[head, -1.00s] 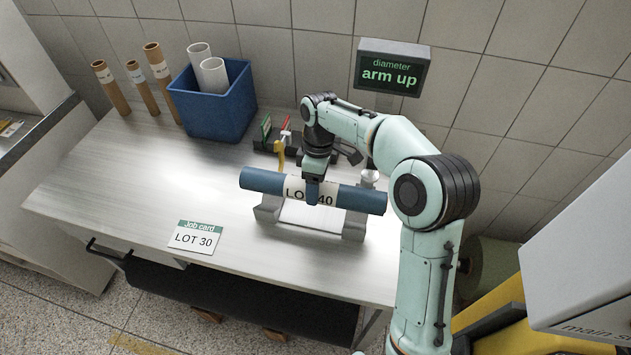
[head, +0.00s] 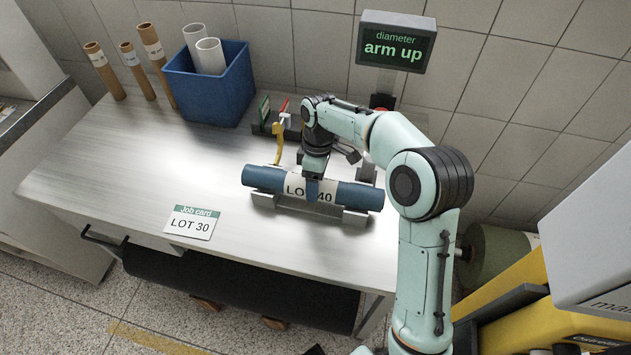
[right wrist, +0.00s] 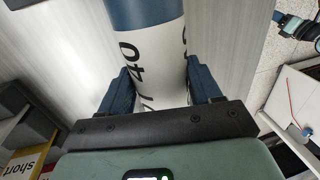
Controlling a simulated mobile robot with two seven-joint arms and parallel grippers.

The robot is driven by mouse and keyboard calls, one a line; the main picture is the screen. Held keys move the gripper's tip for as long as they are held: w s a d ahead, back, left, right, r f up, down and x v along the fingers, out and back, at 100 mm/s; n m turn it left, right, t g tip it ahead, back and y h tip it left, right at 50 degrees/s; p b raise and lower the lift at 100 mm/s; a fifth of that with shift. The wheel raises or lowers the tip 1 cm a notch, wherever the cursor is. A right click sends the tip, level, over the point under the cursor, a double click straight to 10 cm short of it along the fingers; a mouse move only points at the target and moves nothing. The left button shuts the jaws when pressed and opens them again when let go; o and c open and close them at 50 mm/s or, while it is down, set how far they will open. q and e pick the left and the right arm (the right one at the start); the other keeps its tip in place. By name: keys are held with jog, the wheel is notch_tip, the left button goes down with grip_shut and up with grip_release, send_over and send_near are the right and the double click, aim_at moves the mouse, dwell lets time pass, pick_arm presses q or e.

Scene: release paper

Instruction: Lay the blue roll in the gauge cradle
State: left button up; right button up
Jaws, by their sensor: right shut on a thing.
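The blue roll (head: 357,196) has a white band marked LOT 40. It lies roughly level, lengthwise along the grey gauge cradle (head: 352,217), with its ends over the two end blocks. It looks down in the cradle, but I cannot tell whether it rests fully there. My right gripper (head: 314,186) is shut on the roll's middle from above. In the right wrist view the dark blue fingers of my right gripper (right wrist: 160,88) stand either side of the roll's white band (right wrist: 158,60). My left gripper is not in view.
A job card (head: 191,222) reading LOT 30 lies on the bench (head: 110,185). A gauge display (head: 395,42) reads "diameter arm up". A blue bin (head: 208,95) with white tubes and several brown tubes (head: 104,70) stand at the back left.

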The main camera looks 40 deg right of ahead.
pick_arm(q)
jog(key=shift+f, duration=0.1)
pick_arm(e)
jog(key=shift+f, duration=0.25)
jog(key=o, duration=1.6)
jog(key=shift+c, duration=0.2)
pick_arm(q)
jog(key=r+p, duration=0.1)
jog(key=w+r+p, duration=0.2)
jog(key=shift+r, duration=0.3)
pick_arm(e)
notch_tip(320, 180, up, 13)
jog(key=w+d, duration=0.1)
jog(key=d, duration=0.1)
jog(key=shift+w, duration=0.3)
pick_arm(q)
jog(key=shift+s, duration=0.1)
